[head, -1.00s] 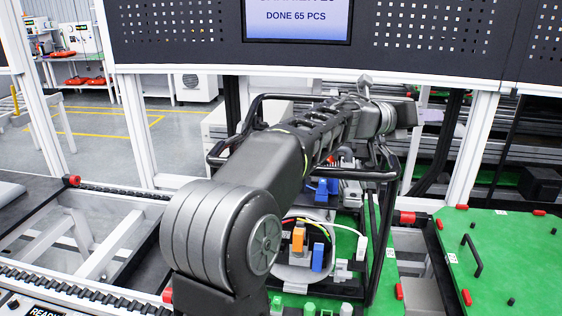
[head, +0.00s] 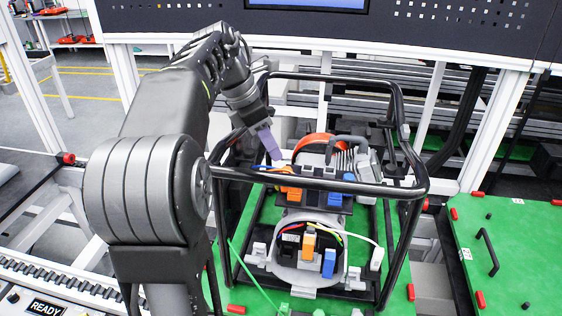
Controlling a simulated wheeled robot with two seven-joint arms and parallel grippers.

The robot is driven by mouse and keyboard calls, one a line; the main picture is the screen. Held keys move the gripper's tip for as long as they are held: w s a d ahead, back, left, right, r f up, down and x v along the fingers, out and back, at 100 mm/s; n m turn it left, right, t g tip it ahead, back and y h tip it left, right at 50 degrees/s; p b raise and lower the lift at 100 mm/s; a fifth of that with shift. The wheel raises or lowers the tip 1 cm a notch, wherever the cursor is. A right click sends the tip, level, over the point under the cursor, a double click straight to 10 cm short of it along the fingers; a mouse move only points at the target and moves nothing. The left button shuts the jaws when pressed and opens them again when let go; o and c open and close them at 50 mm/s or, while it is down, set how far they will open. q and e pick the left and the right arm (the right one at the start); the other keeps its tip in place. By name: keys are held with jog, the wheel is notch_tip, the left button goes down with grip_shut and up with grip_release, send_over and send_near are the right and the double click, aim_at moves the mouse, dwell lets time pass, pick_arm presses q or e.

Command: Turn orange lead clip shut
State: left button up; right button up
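My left gripper (head: 271,146), with pale purple fingers, points down inside the black tube frame (head: 408,188). Its tips are just above and left of an upper orange clip (head: 290,187), and I cannot tell whether they touch. The fingers overlap in this view, so their opening is unclear. A second orange clip (head: 309,241) stands lower on the unit, beside a blue clip (head: 328,263). Red, yellow and white leads run near this lower pair. Which orange clip is the task's is not clear. My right gripper is not in view.
The frame's top bars surround the unit and pass close to my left gripper. A green pallet (head: 238,287) lies under the unit. Another green board (head: 520,255) with a black handle is at right. A dark panel (head: 180,17) crosses the top.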

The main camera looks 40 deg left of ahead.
aim_at(285, 169)
pick_arm(q)
jog(key=shift+w+x, duration=0.2)
jog(key=shift+x, duration=3.9)
jog(key=shift+r, duration=0.1)
jog(key=shift+c, duration=0.4)
grip_shut()
